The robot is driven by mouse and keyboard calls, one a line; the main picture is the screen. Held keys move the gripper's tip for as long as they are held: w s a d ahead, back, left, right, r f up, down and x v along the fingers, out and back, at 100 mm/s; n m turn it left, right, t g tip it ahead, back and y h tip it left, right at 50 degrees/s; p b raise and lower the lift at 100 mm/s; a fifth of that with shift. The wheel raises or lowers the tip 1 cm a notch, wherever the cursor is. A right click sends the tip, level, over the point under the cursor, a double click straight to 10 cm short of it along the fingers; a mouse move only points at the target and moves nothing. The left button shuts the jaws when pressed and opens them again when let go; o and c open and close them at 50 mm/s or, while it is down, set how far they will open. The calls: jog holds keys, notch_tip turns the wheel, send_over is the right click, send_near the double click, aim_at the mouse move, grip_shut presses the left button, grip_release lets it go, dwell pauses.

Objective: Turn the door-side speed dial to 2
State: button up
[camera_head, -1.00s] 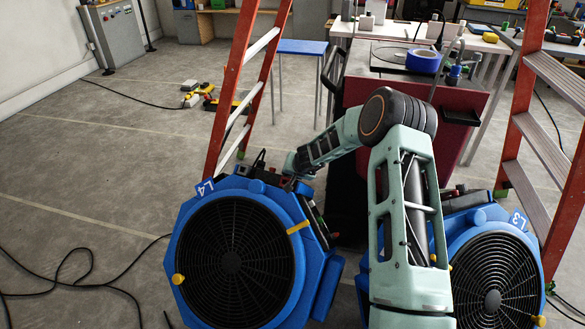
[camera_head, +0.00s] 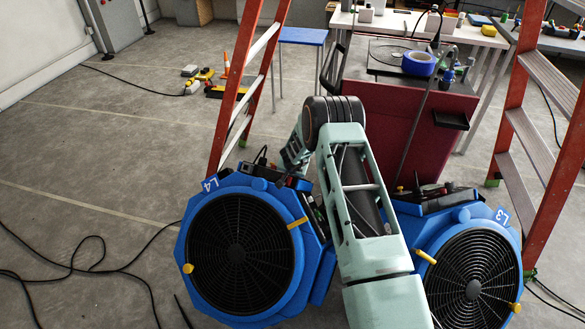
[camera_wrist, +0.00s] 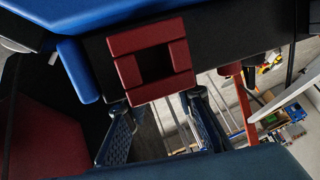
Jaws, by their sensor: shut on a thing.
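Two blue octagonal fans with black grilles stand in the head view: L4 (camera_head: 240,250) left of centre and L3 (camera_head: 470,275) at the right. My arm reaches down behind L4's top edge, by its dark control panel (camera_head: 290,182); the fingertips are hidden there. In the wrist view, my gripper (camera_wrist: 160,112) has a finger at each side of the lower edge of a dark red square piece (camera_wrist: 150,60) with a dark opening. It is shut on this piece. I cannot tell whether it is the dial or a part around it. No dial marks or numbers are readable.
Orange ladders stand behind L4 (camera_head: 232,100) and at the right (camera_head: 545,150). A dark red cabinet (camera_head: 400,125) carries a blue tape roll (camera_head: 419,63). Black cables (camera_head: 90,265) lie on the left floor, which is otherwise mostly clear.

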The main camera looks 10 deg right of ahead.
jog(key=shift+w+r, duration=0.15)
jog(key=o, duration=1.2)
jog(key=shift+c, duration=0.2)
jog(key=v, duration=1.2)
